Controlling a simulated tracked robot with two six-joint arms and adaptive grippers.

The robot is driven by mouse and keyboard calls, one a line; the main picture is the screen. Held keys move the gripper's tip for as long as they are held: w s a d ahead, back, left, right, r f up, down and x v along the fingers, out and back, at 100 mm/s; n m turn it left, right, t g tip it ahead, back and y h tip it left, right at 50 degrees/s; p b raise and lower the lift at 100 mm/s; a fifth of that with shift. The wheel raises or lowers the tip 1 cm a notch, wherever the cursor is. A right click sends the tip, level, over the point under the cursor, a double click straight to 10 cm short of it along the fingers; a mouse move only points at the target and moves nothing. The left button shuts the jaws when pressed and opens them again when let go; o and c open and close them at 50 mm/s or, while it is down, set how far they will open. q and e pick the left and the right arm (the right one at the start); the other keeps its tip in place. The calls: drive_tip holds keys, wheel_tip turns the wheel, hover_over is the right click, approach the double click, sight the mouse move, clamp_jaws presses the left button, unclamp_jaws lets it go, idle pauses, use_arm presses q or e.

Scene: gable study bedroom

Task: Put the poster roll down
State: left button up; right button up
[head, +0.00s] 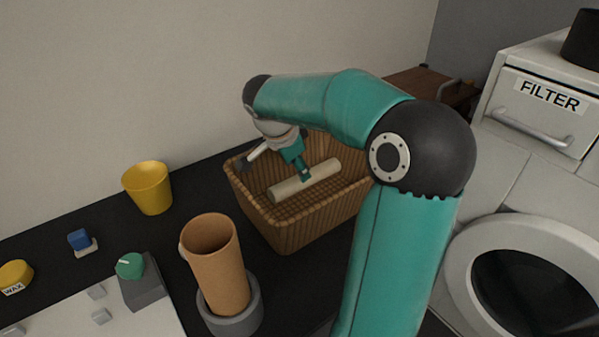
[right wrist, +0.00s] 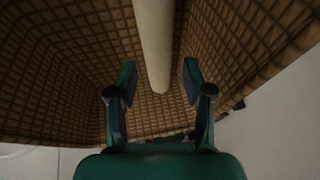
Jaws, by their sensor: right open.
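The poster roll (head: 318,175) is a cream tube lying inside the brown wicker basket (head: 292,235). In the right wrist view the roll (right wrist: 155,40) runs down from the top edge, and its near end lies between and just beyond my fingertips. My right gripper (head: 303,174) reaches down into the basket over the roll. In the right wrist view its two fingers (right wrist: 160,82) are apart, with a gap on each side of the roll. My left gripper is not in view.
A tan cylinder (head: 217,265) in a grey round base stands in front of the basket. A yellow cup (head: 148,188) stands left. A white drawer unit labelled FILTER (head: 545,95) and a round-door machine (head: 530,275) are at right.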

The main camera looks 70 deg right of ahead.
drive_tip(key=v, duration=0.6)
drive_tip(key=shift+p, duration=0.4)
drive_tip(key=shift+a+r, duration=0.15)
